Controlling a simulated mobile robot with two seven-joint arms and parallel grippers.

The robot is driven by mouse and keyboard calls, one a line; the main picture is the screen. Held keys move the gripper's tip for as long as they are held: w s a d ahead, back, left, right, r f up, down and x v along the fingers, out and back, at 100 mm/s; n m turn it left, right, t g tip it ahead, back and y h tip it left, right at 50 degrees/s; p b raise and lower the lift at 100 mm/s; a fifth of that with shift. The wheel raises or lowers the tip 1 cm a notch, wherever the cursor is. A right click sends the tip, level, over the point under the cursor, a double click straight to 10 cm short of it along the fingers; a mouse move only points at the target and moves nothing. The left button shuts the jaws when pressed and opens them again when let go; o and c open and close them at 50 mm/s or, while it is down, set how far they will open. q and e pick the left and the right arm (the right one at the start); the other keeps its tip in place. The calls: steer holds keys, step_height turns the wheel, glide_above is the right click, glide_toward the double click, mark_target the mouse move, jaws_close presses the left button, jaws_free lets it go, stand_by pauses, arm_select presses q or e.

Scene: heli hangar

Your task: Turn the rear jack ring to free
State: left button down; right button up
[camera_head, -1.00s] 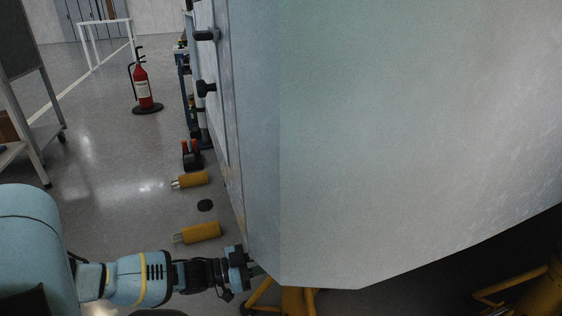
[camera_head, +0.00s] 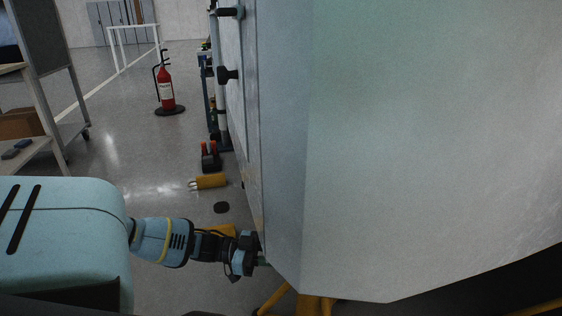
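My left arm comes in from the left, and its gripper (camera_head: 262,261) is at the lower left edge of the large pale fuselage panel (camera_head: 420,140). The fingertips are partly hidden at that edge, so I cannot tell whether they are open or shut. Part of a yellow jack (camera_head: 312,304) shows below the panel, just right of and below the gripper. No jack ring can be made out; the panel hides the jack's upper part. My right gripper is not in view.
Yellow cylinders lie on the floor; one (camera_head: 210,181) is clear and another is mostly behind my arm. A red fire extinguisher (camera_head: 166,88) and a wheeled shelf (camera_head: 62,120) stand farther back. Open floor lies between them.

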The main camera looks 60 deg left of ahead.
arm_select(q)
steer(key=shift+a, duration=0.15)
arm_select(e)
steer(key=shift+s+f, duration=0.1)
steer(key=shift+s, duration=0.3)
arm_select(q)
steer(key=c, duration=1.2)
jaws_free()
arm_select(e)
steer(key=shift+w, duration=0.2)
arm_select(q)
steer(key=shift+s+a, duration=0.15)
steer(key=shift+s, duration=0.1)
steer(key=p+v, duration=0.2)
steer(key=v, duration=0.5)
steer(key=shift+a, duration=0.1)
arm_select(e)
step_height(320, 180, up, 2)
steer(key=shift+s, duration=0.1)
